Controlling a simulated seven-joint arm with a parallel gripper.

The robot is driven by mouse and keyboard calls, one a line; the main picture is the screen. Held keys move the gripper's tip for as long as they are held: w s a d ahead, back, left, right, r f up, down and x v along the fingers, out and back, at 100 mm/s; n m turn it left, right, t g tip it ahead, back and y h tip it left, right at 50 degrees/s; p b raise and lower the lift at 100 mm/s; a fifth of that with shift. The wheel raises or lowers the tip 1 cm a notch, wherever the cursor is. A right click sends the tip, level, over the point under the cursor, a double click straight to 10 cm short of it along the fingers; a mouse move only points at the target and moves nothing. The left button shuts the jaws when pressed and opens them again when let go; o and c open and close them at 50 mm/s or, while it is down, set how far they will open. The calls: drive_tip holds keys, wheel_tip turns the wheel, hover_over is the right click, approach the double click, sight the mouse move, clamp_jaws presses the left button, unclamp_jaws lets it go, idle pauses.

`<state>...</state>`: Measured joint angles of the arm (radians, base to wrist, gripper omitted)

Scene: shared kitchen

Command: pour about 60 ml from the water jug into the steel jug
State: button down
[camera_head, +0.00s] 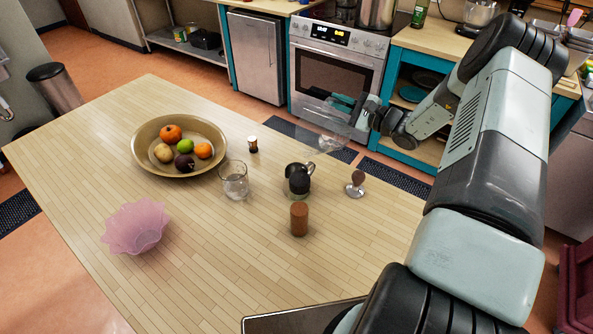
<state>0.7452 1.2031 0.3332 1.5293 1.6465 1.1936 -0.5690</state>
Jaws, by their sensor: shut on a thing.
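The clear water jug (338,124) is held in the air over the table's far right part. It looks tilted, with its lower left end near and above the steel jug. My gripper (346,104) is shut on it from the right. The steel jug (299,181) stands upright on the table, its handle to the upper right and its inside dark. The water jug appears up and to the right of it, apart from it. The water level in either jug and any stream between them cannot be made out.
On the wooden table (190,270) stand a drinking glass (235,182), a brown shaker (299,219), a tamper (355,184), a small dark-bodied jar (253,145), a fruit bowl (143,158) and a pink bowl (135,226). The front middle of the table is clear.

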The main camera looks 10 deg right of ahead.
sight(328, 128)
idle(0.8)
drive_tip(key=shift+w+d+f+m, duration=0.2)
drive_tip(key=shift+d+f+m, duration=0.05)
drive_tip(key=shift+f+m, duration=0.15)
drive_tip(key=shift+w+d+f+m, duration=0.3)
drive_tip(key=shift+d+f+m, duration=0.1)
drive_tip(key=shift+m, duration=0.3)
drive_tip(key=w+d+f+m, duration=0.2)
drive_tip(key=f+m, duration=0.2)
drive_tip(key=f, duration=0.1)
drive_tip(key=w+d+f+m, duration=0.2)
drive_tip(key=f+m, duration=0.3)
drive_tip(key=shift+f, duration=0.3)
drive_tip(key=shift+w, duration=0.1)
